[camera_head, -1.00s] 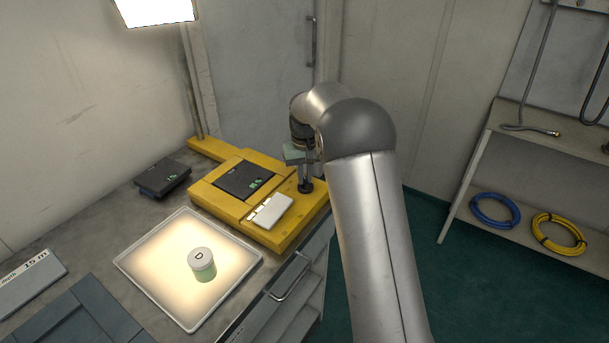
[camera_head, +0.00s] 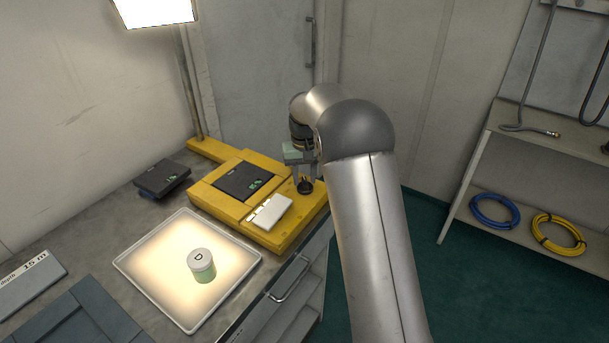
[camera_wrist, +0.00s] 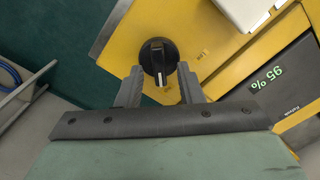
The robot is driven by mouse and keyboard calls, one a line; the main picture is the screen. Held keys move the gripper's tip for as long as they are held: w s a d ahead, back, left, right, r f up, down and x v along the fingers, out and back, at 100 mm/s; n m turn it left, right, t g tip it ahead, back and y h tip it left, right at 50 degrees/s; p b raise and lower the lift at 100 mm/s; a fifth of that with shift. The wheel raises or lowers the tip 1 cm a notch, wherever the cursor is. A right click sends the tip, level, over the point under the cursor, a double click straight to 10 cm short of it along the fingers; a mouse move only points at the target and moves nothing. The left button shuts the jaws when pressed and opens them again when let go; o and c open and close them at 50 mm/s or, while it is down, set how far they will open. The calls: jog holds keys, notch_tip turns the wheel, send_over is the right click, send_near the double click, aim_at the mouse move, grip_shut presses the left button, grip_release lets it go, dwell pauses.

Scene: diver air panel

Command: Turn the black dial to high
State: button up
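The black dial (camera_head: 305,187) is on the right end of the yellow panel (camera_head: 287,233). In the wrist view the round dial (camera_wrist: 158,57) has a raised grip bar, and its white pointer line points down in the picture. My gripper (camera_wrist: 160,88) is open and empty, with one finger on each side of the dial's lower part in the picture. In the head view my gripper (camera_head: 305,172) is just above the dial. Whether a fingertip touches it, I cannot tell.
The panel also carries a white flap (camera_head: 269,212) and a dark display (camera_head: 245,180), reading about 95 % in the wrist view. A lit tray (camera_head: 150,262) holds a jar (camera_head: 201,266) marked D. A black box (camera_head: 162,178) stands behind it. Hoses lie on a shelf at right.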

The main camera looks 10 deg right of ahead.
aim_at(305, 179)
notch_tip(305, 179, up, 18)
jog(key=shift+f+b, duration=0.25)
jog(key=shift+b, duration=0.05)
dwell(0.3)
